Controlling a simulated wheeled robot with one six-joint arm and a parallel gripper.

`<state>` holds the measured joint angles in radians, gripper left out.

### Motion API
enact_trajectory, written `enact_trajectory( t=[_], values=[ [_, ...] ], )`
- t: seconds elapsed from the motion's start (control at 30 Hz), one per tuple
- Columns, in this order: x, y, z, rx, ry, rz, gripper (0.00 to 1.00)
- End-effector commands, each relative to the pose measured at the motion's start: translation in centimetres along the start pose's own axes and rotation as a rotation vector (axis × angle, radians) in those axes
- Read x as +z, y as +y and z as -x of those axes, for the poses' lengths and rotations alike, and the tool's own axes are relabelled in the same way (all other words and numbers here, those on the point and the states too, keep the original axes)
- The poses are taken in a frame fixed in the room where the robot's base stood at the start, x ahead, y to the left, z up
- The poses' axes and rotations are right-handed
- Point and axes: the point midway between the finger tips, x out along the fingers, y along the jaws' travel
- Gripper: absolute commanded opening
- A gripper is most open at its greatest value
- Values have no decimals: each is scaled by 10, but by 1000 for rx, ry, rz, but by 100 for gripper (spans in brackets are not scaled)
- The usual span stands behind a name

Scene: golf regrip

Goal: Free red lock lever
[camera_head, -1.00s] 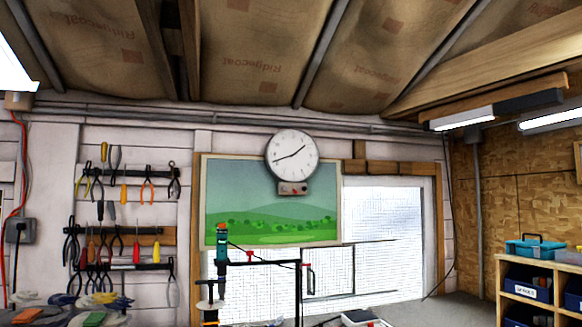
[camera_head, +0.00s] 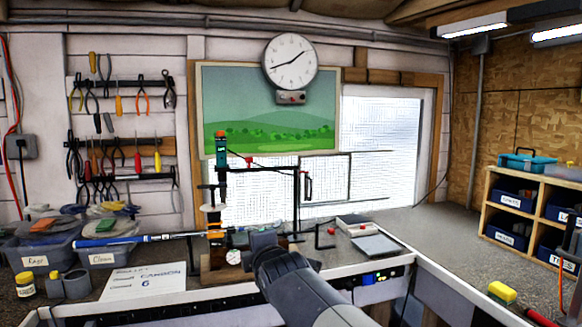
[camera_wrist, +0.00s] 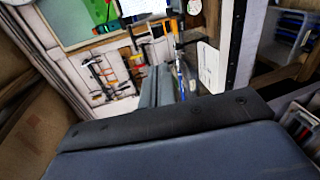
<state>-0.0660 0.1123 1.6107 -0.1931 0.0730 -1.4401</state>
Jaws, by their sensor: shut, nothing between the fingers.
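A black stand with a teal-topped post (camera_head: 222,152) stands on the bench in the head view. A small red part (camera_head: 249,161) sits on its horizontal bar, and a red-and-black handle (camera_head: 307,187) is at its right upright. I cannot tell which is the lock lever. A club shaft with a blue end (camera_head: 105,241) lies level, running into an orange-marked clamp (camera_head: 215,235) below the post. My gripper (camera_head: 263,238) is shut and empty, in front of the stand's base and apart from the red parts. Its grey fingers show in the wrist view (camera_wrist: 166,84).
Bins (camera_head: 45,250) and a white printed sheet (camera_head: 143,283) are at left. A grey-and-white box (camera_head: 357,225) and a flat grey pad (camera_head: 377,246) lie right of the stand. Pliers (camera_head: 119,103) hang behind.

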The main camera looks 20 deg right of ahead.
Motion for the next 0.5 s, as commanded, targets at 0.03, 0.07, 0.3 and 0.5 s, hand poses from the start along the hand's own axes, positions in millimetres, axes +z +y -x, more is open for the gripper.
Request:
enact_trajectory(
  t=[0.03,0.07,0.3,0.5],
  values=[
    [-5,28,-17,89,8,125,0],
    [-8,44,-25,144,8,206,0],
    [-36,162,-63,578,-124,811,0],
    [-58,217,-67,831,-324,1153,0]
  ],
)
